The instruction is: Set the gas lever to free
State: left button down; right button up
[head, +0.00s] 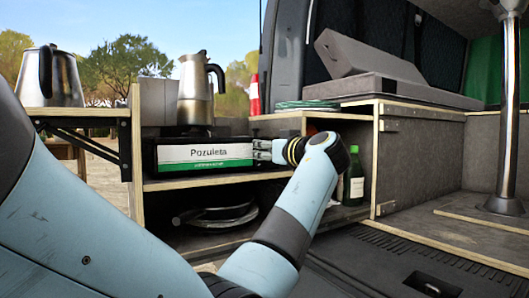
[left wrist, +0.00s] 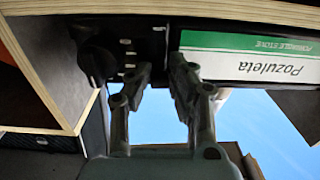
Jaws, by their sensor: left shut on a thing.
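The camping stove, black with a white and green "Pozuleta" label (head: 205,153), sits on the shelf of the tailgate unit. My left gripper (head: 264,150) is at the right end of its front. In the left wrist view, which shows the stove upside down, my left gripper (left wrist: 160,72) is against the black control panel beside the label. Its fingers are shut on a small dark part, apparently the gas lever, which they mostly hide. A round black knob (left wrist: 97,64) and small white marks are to the left of the fingers. The lever's setting cannot be read. My right gripper is not in view.
A moka pot (head: 196,88) stands on the stove. A steel kettle (head: 50,78) stands on the side shelf at left. A green bottle (head: 354,178) is in the compartment right of my wrist. Plates (head: 307,105) lie on the unit's top. Pans (head: 216,214) lie on the lower shelf.

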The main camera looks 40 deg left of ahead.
pick_arm(q)
jog(key=c, duration=1.2)
grip_release()
jog(key=shift+d+r, duration=0.1)
jog(key=shift+r, duration=0.05)
jog(key=v, duration=0.7)
jog(key=shift+d, duration=0.2)
